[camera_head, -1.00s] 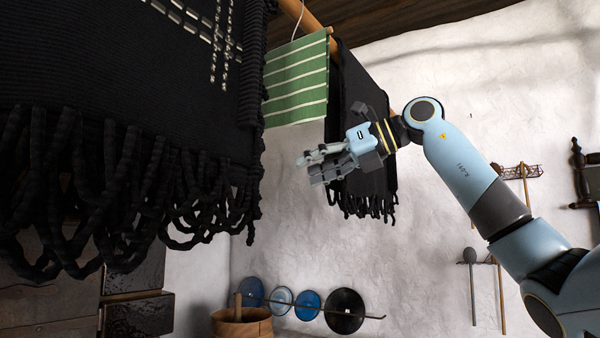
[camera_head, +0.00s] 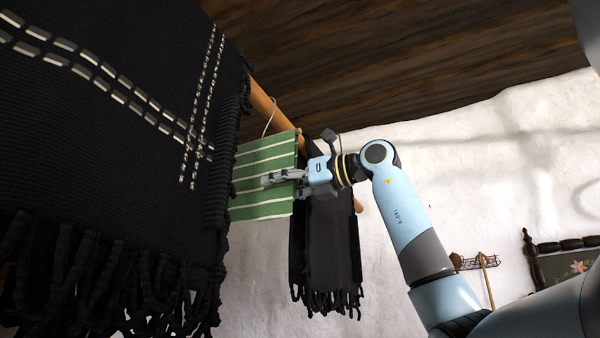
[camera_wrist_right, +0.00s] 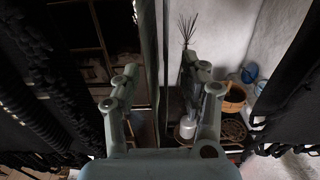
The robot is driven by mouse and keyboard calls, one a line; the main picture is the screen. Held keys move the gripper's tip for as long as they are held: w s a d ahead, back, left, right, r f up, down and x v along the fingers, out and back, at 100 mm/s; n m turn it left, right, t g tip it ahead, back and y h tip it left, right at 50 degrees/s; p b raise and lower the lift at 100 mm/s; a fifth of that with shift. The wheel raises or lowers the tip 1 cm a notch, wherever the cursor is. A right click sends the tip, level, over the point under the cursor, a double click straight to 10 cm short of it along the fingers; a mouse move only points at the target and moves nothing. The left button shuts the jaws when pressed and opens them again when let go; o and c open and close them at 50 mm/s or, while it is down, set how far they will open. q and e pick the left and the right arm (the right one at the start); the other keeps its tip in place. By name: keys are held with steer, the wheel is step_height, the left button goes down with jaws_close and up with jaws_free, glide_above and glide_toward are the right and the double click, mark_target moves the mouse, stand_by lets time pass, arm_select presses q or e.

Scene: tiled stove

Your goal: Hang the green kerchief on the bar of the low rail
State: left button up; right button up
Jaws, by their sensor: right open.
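The green kerchief (camera_head: 262,158) with white stripes hangs in the head view below a wooden pole (camera_head: 264,103), between dark fringed cloths. A thin white loop shows at its top. My right gripper (camera_head: 270,182) is at the kerchief's right part, with a finger across its near face. In the right wrist view the open fingers (camera_wrist_right: 160,72) stand either side of a narrow upright pale-green strip, which looks like the kerchief (camera_wrist_right: 148,50) seen edge-on. The jaws are not closed on it. My left gripper is not in view. I cannot identify the low rail.
A large black fringed cloth (camera_head: 110,150) fills the left, close by. A smaller black cloth (camera_head: 332,245) hangs just beyond the gripper. A dark wooden ceiling (camera_head: 390,60) is above. Open room lies before the white wall (camera_head: 480,180) on the right.

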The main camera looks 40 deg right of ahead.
steer(key=shift+x, duration=1.1)
jaws_close()
